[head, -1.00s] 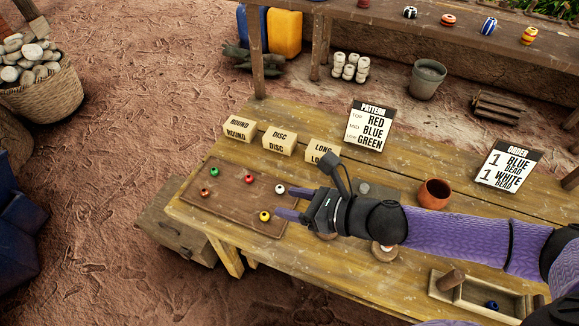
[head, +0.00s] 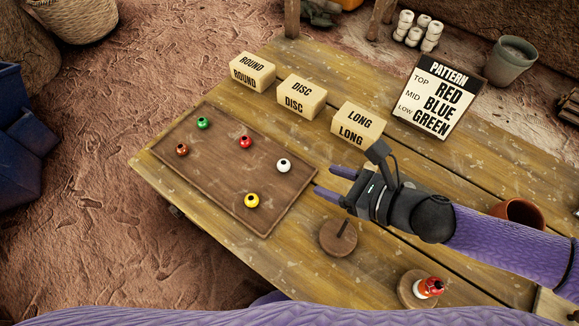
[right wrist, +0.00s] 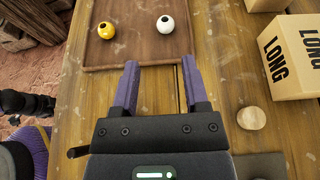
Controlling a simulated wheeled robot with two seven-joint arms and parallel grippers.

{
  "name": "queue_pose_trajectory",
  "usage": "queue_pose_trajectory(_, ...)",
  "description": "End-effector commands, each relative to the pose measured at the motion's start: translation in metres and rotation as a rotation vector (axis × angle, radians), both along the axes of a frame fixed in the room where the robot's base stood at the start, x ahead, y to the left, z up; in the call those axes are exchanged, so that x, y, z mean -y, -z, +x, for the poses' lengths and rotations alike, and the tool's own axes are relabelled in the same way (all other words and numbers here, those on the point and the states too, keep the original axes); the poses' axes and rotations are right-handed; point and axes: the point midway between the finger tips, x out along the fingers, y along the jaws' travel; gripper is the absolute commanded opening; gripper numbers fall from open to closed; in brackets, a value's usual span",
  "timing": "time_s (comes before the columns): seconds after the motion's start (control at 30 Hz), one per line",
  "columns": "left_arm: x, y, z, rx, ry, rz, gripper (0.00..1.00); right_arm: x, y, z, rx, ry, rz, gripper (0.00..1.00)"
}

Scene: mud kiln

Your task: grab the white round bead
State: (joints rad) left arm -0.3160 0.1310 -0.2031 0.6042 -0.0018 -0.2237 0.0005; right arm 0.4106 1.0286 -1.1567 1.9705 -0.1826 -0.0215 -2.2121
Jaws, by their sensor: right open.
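The white round bead (head: 283,166) sits on the right part of the brown tray (head: 204,181), with a dark hole on top. In the right wrist view the white bead (right wrist: 165,24) is ahead of the fingers, toward the upper edge. My right gripper (head: 323,181) is open and empty at the right edge of the tray, its fingertips pointing at the bead but apart from it. In the right wrist view the gap between the fingers (right wrist: 160,64) shows bare wood and the tray's edge.
Label blocks, such as LONG (head: 357,125), stand behind. A peg stand (head: 338,238) and a stacked bead stand (head: 427,289) are in front of my right arm.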

Motion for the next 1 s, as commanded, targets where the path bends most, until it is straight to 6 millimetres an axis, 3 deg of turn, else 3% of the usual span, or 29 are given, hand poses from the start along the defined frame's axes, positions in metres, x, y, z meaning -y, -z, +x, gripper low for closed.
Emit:
queue_pose_trajectory(0.07, -0.003, 0.017, -0.004, -0.01, 0.002, 0.005, 0.59, 0.0, 0.02, 0.0, -0.008, 0.0, 0.0, 0.58)
queue_pose_trajectory(0.37, -0.004, 0.028, -0.008, -0.02, 0.001, 0.007, 0.59, -0.035, 0.037, 0.025, -0.007, 0.0, 0.004, 0.58)
queue_pose_trajectory(0.53, -0.007, 0.043, -0.013, -0.033, -0.001, 0.012, 0.59, -0.059, 0.051, 0.045, -0.006, -0.002, 0.002, 0.58)
queue_pose_trajectory(0.7, -0.013, 0.048, -0.015, -0.042, -0.003, 0.024, 0.59, -0.074, 0.056, 0.056, -0.008, 0.0, 0.0, 0.58)
queue_pose_trajectory(0.87, -0.016, 0.046, -0.015, -0.042, -0.002, 0.029, 0.59, -0.074, 0.055, 0.056, -0.008, 0.0, 0.0, 0.58)
queue_pose_trajectory(0.9, -0.017, 0.046, -0.015, -0.042, -0.002, 0.029, 0.59, -0.074, 0.054, 0.056, -0.008, 0.0, 0.0, 0.56)
queue_pose_trajectory(1.0, -0.017, 0.046, -0.015, -0.042, -0.001, 0.03, 0.59, -0.073, 0.054, 0.056, -0.008, 0.0, 0.0, 0.35)
